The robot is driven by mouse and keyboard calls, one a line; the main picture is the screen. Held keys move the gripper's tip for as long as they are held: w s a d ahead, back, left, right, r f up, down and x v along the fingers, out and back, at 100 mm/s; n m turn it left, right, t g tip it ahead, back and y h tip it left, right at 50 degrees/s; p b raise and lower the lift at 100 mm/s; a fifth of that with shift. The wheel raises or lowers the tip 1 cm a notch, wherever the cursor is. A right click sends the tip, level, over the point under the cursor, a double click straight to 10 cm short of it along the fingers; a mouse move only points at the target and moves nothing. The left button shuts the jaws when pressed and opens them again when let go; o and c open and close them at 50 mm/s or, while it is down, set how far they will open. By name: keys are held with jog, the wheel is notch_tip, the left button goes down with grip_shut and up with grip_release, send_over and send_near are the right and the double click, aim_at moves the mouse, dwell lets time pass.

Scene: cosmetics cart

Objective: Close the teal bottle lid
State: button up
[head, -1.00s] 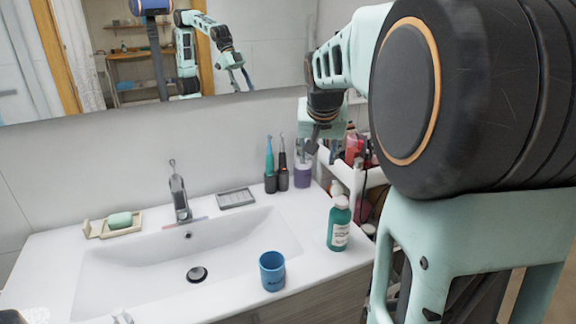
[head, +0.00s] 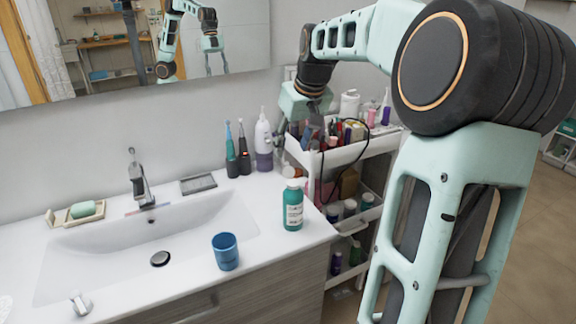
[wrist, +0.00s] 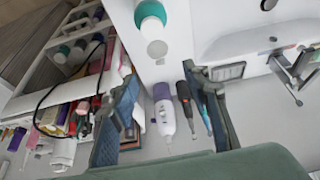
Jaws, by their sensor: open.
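The teal bottle (head: 293,212) stands upright near the right front of the white counter, with a white label and a pale top. In the wrist view the teal bottle (wrist: 150,14) is at the top edge, partly cut off. A pale round piece (wrist: 157,49) shows beside its white neck; it looks like the lid, but I cannot tell how far open it is. My gripper (head: 303,128) is open and empty, higher than and behind the bottle, near the cart. In the wrist view my gripper (wrist: 165,112) has its fingers spread, apart from the bottle.
A white and purple bottle (head: 263,142) and two dark-based toothbrushes (head: 238,152) stand at the wall. A blue cup (head: 226,252) stands near the front edge, beside the sink basin (head: 100,262). A crowded white cart (head: 355,152) with a dark cable stands at the right.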

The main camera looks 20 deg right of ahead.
aim_at(287, 165)
jog(key=x, duration=0.8)
jog(key=shift+w+f, duration=0.1)
jog(key=shift+f, duration=0.25)
grip_shut()
